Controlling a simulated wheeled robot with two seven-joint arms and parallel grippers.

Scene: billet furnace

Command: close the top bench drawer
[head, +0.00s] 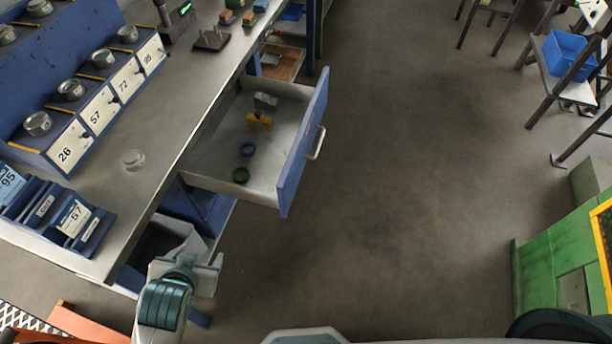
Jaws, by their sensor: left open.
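The top bench drawer (215,165) is pulled well out from under the right side of the workbench. Its blue front panel (306,140) faces right and carries a pale bar handle (316,143). Inside lie a grey block, a yellow piece, a blue ring and a dark green ring. My left gripper (196,264) is low at the bottom left, beside the bench's near end, nearer to me than the drawer and apart from its front and handle. It is open and seems empty; its wrist partly hides its jaws. My right gripper is not in view.
The metal workbench (160,110) runs along the left with numbered bins and round metal parts. A grey open container (165,238) sits below its near end. Dark floor right of the drawer is clear. A green machine (555,260) stands at the right, and a blue bin (568,55) farther back.

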